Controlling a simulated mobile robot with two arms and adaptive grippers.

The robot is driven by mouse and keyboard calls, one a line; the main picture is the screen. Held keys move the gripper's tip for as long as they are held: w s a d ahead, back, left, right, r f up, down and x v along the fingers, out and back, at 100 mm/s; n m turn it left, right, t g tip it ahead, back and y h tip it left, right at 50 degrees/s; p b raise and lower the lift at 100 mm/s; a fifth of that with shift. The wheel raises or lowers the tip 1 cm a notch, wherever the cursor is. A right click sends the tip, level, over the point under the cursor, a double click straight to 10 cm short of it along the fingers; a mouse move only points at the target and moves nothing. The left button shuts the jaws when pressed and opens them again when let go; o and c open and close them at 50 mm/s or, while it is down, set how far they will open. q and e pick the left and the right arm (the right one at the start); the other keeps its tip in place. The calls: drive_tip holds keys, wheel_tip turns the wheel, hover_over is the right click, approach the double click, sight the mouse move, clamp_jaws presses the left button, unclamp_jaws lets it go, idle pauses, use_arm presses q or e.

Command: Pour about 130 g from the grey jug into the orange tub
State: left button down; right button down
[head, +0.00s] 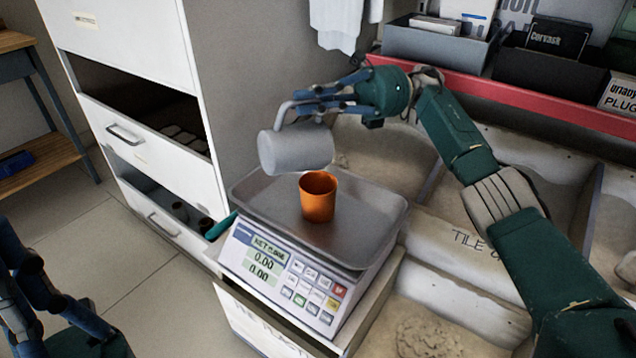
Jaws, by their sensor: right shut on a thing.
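The orange tub (318,203) stands upright on the metal pan of the scale (285,208). The scale's display (262,256) seems to read 0.00. My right gripper (305,105) is shut on the handle of the grey jug (296,149). It holds the jug tilted in the air above and slightly left of the tub, apart from it. The jug's inside is hidden, and I see no stream falling. My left gripper (30,290) is at the lower left, away from the scale; its fingertips are partly cut off, so its opening is unclear.
A white drawer cabinet (140,60) with open drawers stands at the left behind the scale. Bins of powder and bags (460,245) lie to the right. A red-edged shelf (500,95) with boxes runs along the back. A wooden bench (30,170) is far left.

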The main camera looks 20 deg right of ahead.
drive_tip(key=shift+d, duration=0.2)
idle(0.3)
drive_tip(key=shift+a+r, duration=0.1)
drive_tip(key=shift+a, duration=0.1)
drive_tip(key=shift+s+a+h+p, duration=0.1)
drive_tip(key=shift+a+h+p, duration=0.2)
drive_tip(key=shift+a+p, duration=0.1)
drive_tip(key=shift+w+d+y+b, duration=0.25)
drive_tip(key=shift+d+y+b, duration=0.55)
drive_tip(key=shift+d+b, duration=0.45)
idle(1.6)
